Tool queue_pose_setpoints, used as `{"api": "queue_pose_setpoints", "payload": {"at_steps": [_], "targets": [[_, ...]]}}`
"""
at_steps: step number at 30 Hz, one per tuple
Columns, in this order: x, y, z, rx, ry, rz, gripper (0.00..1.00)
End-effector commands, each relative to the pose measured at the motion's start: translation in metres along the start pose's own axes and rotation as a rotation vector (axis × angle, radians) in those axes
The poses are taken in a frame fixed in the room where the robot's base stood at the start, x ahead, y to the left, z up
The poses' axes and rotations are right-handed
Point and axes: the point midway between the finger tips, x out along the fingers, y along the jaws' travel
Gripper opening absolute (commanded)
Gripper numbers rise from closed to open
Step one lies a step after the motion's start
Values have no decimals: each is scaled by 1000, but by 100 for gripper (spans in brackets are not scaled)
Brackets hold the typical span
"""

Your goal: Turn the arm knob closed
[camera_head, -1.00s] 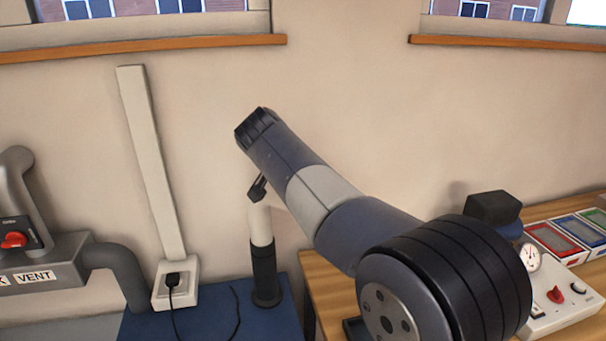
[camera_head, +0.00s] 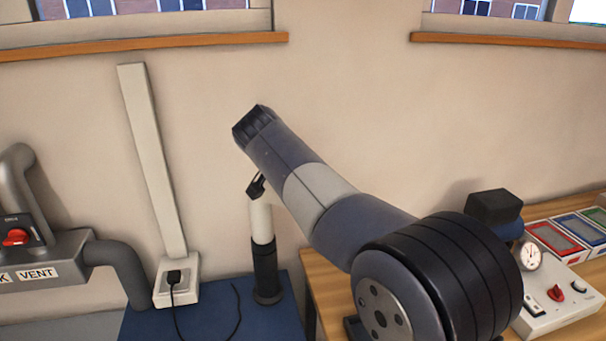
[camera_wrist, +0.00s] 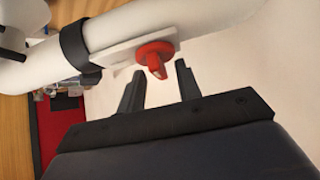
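The red arm knob (camera_wrist: 156,58) sits on a white plate (camera_wrist: 118,54) fixed to a white tube (camera_wrist: 165,22) in the wrist view. Its raised grip points toward my gripper. My gripper (camera_wrist: 160,67) is open, with one dark finger on each side of the knob's grip. The fingertips are close to the knob, and I see a gap on both sides. I cannot tell whether the tips reach past its front. In the head view, my own arm hides the knob and my fingers.
A black collar (camera_wrist: 75,47) rings the tube left of the knob. In the head view, a white post with a black sleeve (camera_head: 265,272) stands on a blue surface. A grey vent pipe with a red handle (camera_head: 16,237) is left. A control box (camera_head: 556,306) is right.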

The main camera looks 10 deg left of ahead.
Motion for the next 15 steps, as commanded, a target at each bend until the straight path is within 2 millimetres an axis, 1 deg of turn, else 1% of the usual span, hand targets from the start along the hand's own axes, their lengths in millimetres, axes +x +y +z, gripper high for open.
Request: {"api": "queue_pose_setpoints", "payload": {"at_steps": [4,7,11,15], "targets": [[-2,0,0,0,1,-1,33],[-10,0,0,1,2,-2,33],[-32,-1,1,1,3,-5,33],[-62,-1,1,1,2,-5,33]]}}
